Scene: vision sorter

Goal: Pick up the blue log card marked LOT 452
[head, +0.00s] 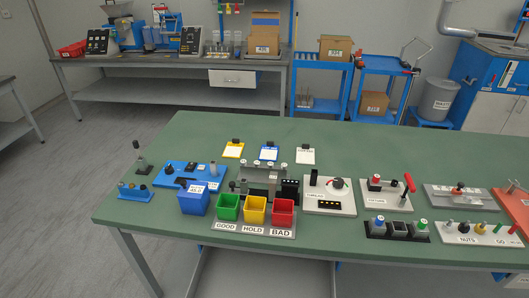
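A card with a blue header (268,154) lies on the green table (400,160), in the middle of a row of three cards near the table's far edge. A dark clip shows at its top. Its print is too small to read, so I cannot confirm LOT 452. A yellow card (233,150) lies to its left and a white card (305,157) to its right, both apart from it. Neither of my grippers is in view.
In front of the cards stand a grey fixture (262,178), a blue bin (194,201) and green (227,207), yellow (255,210) and red (283,212) bins. A dial panel (329,195) and more fixtures stand to the right. The table behind the cards is clear.

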